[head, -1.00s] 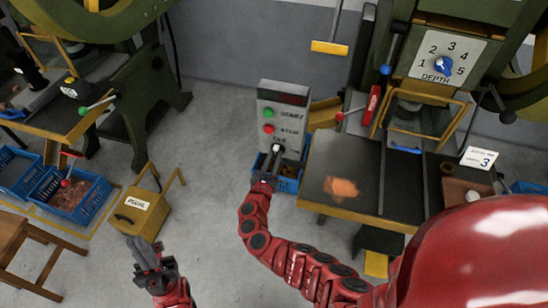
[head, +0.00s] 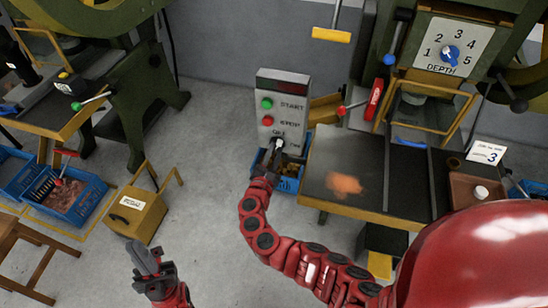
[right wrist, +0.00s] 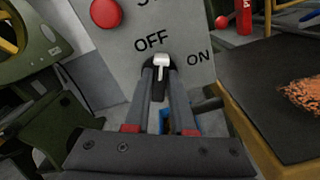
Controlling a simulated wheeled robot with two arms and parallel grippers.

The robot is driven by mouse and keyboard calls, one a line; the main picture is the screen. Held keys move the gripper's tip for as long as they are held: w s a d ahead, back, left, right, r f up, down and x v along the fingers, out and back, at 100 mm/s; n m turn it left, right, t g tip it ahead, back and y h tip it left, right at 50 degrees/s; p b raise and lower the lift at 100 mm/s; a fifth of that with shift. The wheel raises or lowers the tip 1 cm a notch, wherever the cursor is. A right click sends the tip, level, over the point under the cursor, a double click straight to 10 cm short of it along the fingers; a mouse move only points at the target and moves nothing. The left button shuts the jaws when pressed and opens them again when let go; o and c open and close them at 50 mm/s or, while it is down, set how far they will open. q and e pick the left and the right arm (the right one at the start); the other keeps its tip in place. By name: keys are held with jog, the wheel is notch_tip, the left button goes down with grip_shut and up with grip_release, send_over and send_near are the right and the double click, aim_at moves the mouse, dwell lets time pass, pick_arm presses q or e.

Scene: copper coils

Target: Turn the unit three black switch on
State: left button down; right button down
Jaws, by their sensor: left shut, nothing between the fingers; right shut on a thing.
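The unit three control box (head: 283,105) is a grey panel with a green START button (head: 267,104) and a red STOP button (head: 268,121). Low on it is the black switch (head: 279,143), with OFF above and ON to its right. In the right wrist view the switch's pale lever (right wrist: 162,62) stands nearly upright below OFF, between my finger ends. My right gripper (head: 275,150) is shut on the switch, and its fingers hide part of it. My left gripper (head: 148,262) is shut and empty, low over the floor at the left, away from the box.
The dark work table (head: 335,150) with a copper-coloured heap and the press with a DEPTH dial (head: 449,52) stand right of the box. A blue crate (head: 291,184) is below it. A yellow pedal box (head: 137,213) stands on the floor at left.

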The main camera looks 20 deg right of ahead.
jog(key=shift+s+d+f+m+b, duration=0.1)
jog(key=shift+f+m+b, duration=0.05)
jog(key=shift+m+b, duration=2.25)
jog(key=shift+d+f+m+b, duration=0.1)
jog(key=shift+f+m+b, duration=0.05)
jog(key=shift+m+b, duration=2.3)
jog(key=shift+s+f+m+b, duration=0.15)
jog(key=shift+m+b, duration=1.5)
jog(key=shift+b, duration=1.45)
jog(key=shift+w, duration=0.1)
jog(key=c, duration=0.8)
grip_release()
jog(key=shift+o, duration=0.2)
jog(key=v, duration=1.7)
jog(key=shift+a, duration=0.2)
